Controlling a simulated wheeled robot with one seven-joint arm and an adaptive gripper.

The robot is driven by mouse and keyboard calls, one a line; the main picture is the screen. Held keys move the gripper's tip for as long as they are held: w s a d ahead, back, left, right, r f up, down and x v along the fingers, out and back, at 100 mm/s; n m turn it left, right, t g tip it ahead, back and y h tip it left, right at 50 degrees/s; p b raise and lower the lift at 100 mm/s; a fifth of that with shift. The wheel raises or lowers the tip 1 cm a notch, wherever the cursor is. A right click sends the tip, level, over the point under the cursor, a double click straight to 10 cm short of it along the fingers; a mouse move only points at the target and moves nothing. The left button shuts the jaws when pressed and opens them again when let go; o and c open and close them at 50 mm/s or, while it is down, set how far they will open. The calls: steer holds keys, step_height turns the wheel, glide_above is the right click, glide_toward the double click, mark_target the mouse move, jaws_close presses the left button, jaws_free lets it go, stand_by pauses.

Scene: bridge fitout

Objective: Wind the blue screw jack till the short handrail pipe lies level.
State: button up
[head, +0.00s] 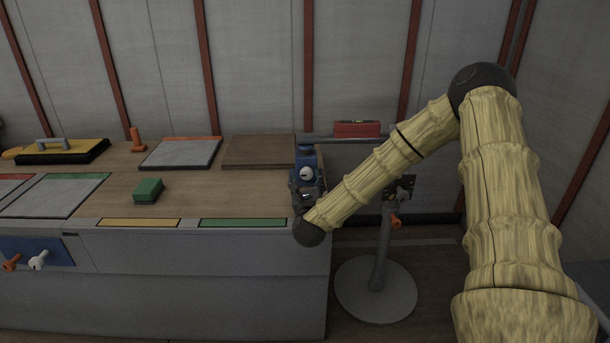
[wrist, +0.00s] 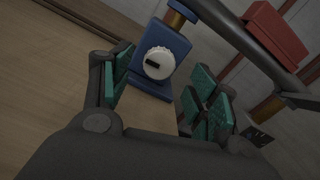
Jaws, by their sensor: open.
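The blue screw jack (head: 306,158) stands at the right end of the bench, partly behind my gripper. In the wrist view the jack (wrist: 180,42) shows a white round knob (wrist: 157,63) with a dark mark and a brass-coloured screw above. The grey handrail pipe (head: 325,140) rests over the jack and runs right; it looks near level in the head view, but I cannot tell exactly. It also crosses the wrist view (wrist: 245,42). A red spirit level (head: 357,130) sits on the pipe. My gripper (wrist: 160,88) is open, its green-padded fingers either side of and short of the knob, apparently holding nothing.
A grey stand (head: 380,250) with a round base and orange knob is right of the bench, partly behind my arm. A green block (head: 148,190), a brown board (head: 258,152) and a grey panel (head: 181,153) lie on the bench (head: 215,190). Bare wood lies between them.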

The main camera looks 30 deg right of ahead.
mark_target(306, 175)
steer(key=shift+b+x, duration=0.3)
steer(key=shift+x, duration=2.45)
steer(key=c, duration=1)
